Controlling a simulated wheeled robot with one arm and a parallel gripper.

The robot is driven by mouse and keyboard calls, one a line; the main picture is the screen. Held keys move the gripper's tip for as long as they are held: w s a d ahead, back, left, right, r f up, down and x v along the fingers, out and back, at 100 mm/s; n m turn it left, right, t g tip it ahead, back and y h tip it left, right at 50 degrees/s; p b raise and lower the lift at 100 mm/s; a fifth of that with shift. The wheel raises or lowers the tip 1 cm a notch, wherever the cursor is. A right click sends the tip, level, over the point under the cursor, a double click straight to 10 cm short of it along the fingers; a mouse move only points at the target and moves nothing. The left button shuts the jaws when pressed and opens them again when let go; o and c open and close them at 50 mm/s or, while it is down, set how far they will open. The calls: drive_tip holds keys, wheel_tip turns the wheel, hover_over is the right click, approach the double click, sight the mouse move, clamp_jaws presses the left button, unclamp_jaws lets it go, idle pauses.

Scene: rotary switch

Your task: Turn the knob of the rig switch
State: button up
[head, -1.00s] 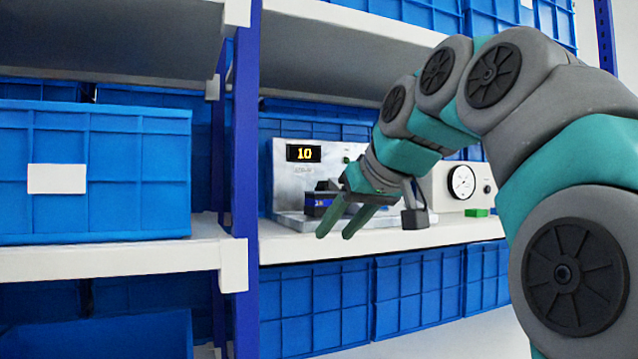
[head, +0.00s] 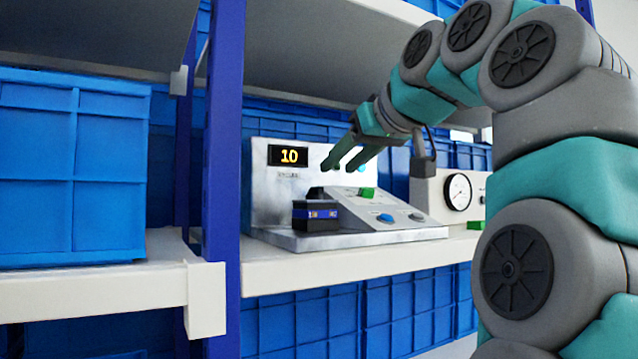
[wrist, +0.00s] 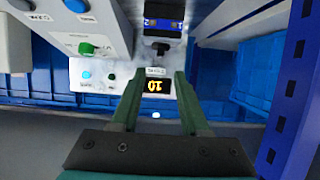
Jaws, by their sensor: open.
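The rig (head: 270,212) stands on the white shelf, a silver panel with a lit display (head: 288,156) reading 10 and a sloped console in front. The knob also shows in the wrist view (wrist: 86,48), left of the fingers. I cannot tell which control is the rig switch. My gripper (head: 339,166) is open and empty in front of the panel, above the console. In the wrist view, the display (wrist: 159,86) appears upside down between its fingers.
A black box with a blue band (head: 316,215) sits at the console's left. A gauge box (head: 440,196) stands to the right. A blue upright (head: 222,150) stands left of the rig. An upper shelf (head: 320,50) hangs above my gripper.

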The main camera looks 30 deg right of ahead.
sight(315, 193)
drive_tip(key=x, duration=0.7)
drive_tip(key=shift+s, duration=0.1)
clamp_jaws()
idle(0.4)
